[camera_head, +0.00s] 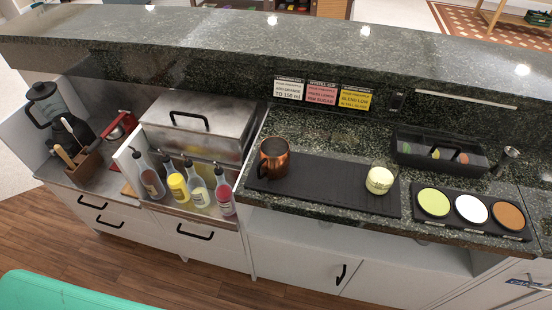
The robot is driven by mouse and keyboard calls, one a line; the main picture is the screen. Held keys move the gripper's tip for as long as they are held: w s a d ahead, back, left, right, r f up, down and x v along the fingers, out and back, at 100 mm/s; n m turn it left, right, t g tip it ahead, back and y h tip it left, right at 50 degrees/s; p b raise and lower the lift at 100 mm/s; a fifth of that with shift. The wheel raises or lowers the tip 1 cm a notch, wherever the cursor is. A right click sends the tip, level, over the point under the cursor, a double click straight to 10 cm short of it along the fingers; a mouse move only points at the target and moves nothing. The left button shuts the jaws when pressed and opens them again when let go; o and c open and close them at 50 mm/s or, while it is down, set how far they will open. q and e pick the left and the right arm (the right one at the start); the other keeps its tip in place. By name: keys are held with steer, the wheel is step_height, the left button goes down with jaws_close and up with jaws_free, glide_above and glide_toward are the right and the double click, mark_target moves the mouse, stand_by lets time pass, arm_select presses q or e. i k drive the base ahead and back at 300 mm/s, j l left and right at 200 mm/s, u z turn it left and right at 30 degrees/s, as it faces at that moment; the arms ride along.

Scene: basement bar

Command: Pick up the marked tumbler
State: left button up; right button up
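A small clear glass tumbler (381,179) with pale yellow-green contents stands upright at the right end of a black mat (322,183) on the dark stone counter. Any marking on it is too small to make out. A copper mug (273,158) stands at the left end of the same mat, well apart from the tumbler. Neither of my grippers is in view.
Right of the tumbler are a black tray of three coloured rounds (471,211), a dark lidded garnish box (440,152) and a metal jigger (507,158). Several bottles (198,187) stand left of the mat. Recipe cards (322,93) hang behind. The mat's middle is clear.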

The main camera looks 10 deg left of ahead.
mark_target(384, 171)
steer(key=l+u, duration=0.15)
steer(key=l, duration=0.4)
steer(key=k+l+u, duration=0.15)
steer(key=l, duration=0.4)
steer(key=l+u, duration=0.15)
steer(key=l, duration=0.4)
